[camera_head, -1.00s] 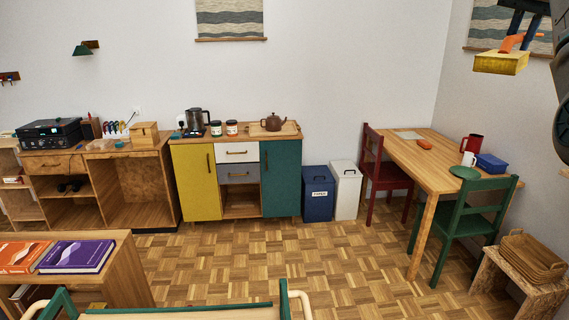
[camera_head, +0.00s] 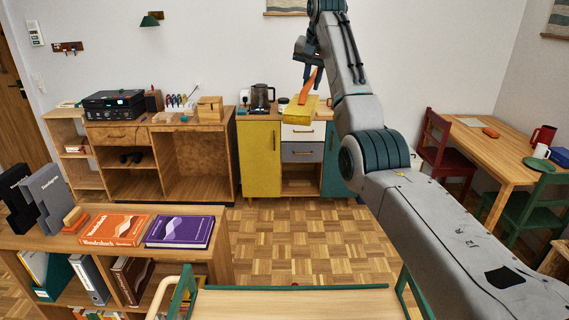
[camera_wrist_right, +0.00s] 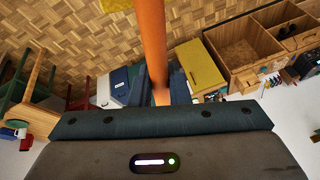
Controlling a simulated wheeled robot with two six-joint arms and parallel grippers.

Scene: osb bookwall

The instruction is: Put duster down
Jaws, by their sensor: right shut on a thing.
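The duster has a yellow block head (camera_head: 300,112) and an orange handle (camera_head: 309,84). My right gripper (camera_head: 309,68) is shut on the handle, with the head hanging below it, held up in the air. In the head view the duster overlaps the yellow cabinet and the drawers behind it. My left gripper is in neither view.
A low wooden shelf (camera_head: 190,262) at front left bears an orange book (camera_head: 116,230), a purple book (camera_head: 180,231), dark and grey binders and a small orange-and-wood object (camera_head: 75,219). A green-edged tray surface (camera_head: 300,303) lies at the front. Parquet floor (camera_head: 280,235) is open between.

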